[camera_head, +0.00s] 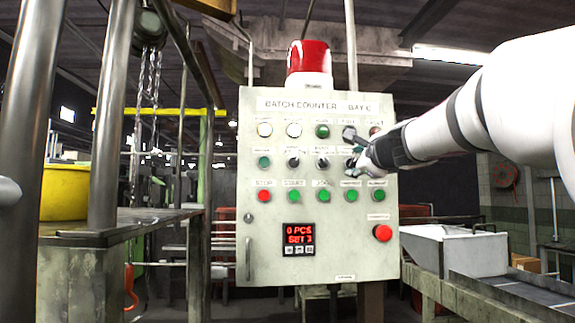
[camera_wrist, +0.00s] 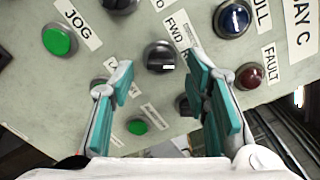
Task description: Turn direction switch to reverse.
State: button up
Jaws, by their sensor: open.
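A black rotary knob (camera_wrist: 160,57) with a "FWD" label beside it sits between and just beyond my fingers in the wrist view. It shows a small white mark at its lower edge. I take it to be the direction switch; no reverse label is readable. My gripper (camera_wrist: 160,78) is open, with one teal-padded finger on each side of the knob, and nothing is held. I cannot tell whether a finger touches it. In the head view my gripper (camera_head: 357,150) is at the right part of the pale control panel (camera_head: 260,215), largely hiding that knob.
Close by in the wrist view are a green JOG button (camera_wrist: 60,40), a blue lamp (camera_wrist: 233,18), a dark red FAULT lamp (camera_wrist: 250,76) and another green button (camera_wrist: 137,127). A red button (camera_head: 382,233) and a display (camera_head: 299,239) are lower on the panel.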

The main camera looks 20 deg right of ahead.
jog(key=v, duration=1)
jog(key=shift+s, duration=0.4)
jog(key=shift+a, duration=0.15)
jog(key=s+a+f+n+g+y+p, duration=0.1)
jog(key=s+a+f+n+g+y, duration=0.25)
jog(key=a+f+n, duration=0.5)
jog(key=s+a+f+n+g+y+p, duration=0.2)
jog(key=s+a+f+n+y, duration=0.15)
jog(key=a+f+n, duration=0.55)
jog(key=s+a+f+n+g+h+p, duration=0.2)
jog(key=s+f+n+g, duration=0.5)
jog(key=s+f, duration=0.9)
jog(key=s+a+n, duration=0.1)
jog(key=s+n, duration=0.2)
jog(key=shift+a+f+g, duration=0.15)
jog(key=shift+f+g, duration=0.1)
jog(key=shift+g, duration=0.1)
